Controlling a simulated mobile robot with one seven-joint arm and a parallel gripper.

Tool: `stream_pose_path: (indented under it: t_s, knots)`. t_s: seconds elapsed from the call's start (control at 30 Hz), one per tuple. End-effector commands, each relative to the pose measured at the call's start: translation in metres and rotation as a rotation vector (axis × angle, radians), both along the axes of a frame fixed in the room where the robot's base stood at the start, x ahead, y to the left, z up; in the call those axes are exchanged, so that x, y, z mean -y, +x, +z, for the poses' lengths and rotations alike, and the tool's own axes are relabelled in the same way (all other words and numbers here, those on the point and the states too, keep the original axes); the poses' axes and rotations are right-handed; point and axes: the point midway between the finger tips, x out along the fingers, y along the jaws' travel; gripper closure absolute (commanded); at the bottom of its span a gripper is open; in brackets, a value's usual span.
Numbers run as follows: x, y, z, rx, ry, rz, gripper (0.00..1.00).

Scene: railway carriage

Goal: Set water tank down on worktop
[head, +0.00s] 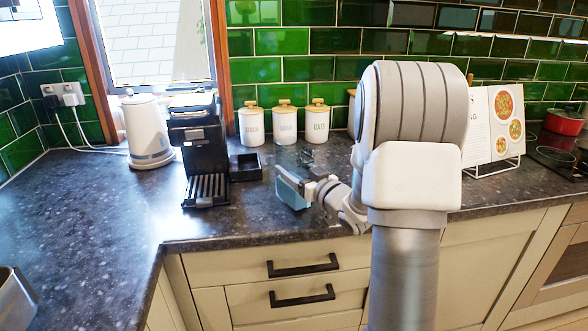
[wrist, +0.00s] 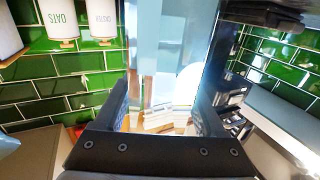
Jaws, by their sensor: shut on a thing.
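The water tank (head: 290,192) is a pale blue, see-through box near the front of the dark speckled worktop (head: 100,215). My gripper (head: 305,185) is shut on it from the right in the head view. The tank looks tilted there, and I cannot tell whether its bottom touches the worktop. In the wrist view the clear tank (wrist: 165,50) fills the space between the two dark fingers of my gripper (wrist: 162,112). My arm hides part of the worktop on the right.
A black coffee machine (head: 198,135) stands left of the tank, with a small black box (head: 245,167) beside it. A white kettle (head: 148,132) is farther left. Three white canisters (head: 284,124) line the back wall. A cookbook on a stand (head: 495,125) is right.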

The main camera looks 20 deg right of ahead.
Motion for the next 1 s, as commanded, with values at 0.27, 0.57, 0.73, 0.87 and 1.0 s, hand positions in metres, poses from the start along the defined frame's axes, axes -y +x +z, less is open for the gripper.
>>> stream_pose_path:
  t_s: [0.27, 0.57, 0.73, 0.87, 1.0]
  knots:
    - [0.000, 0.000, -0.003, 0.003, -0.001, 0.000, 1.00]
    - [0.000, 0.000, -0.004, 0.002, -0.001, 0.000, 0.00]
    - [0.000, -0.001, -0.006, -0.003, 0.001, 0.000, 0.00]
    - [0.002, -0.007, -0.006, -0.003, 0.000, -0.001, 0.00]
    - [0.006, -0.030, -0.004, -0.002, 0.000, -0.004, 0.00]
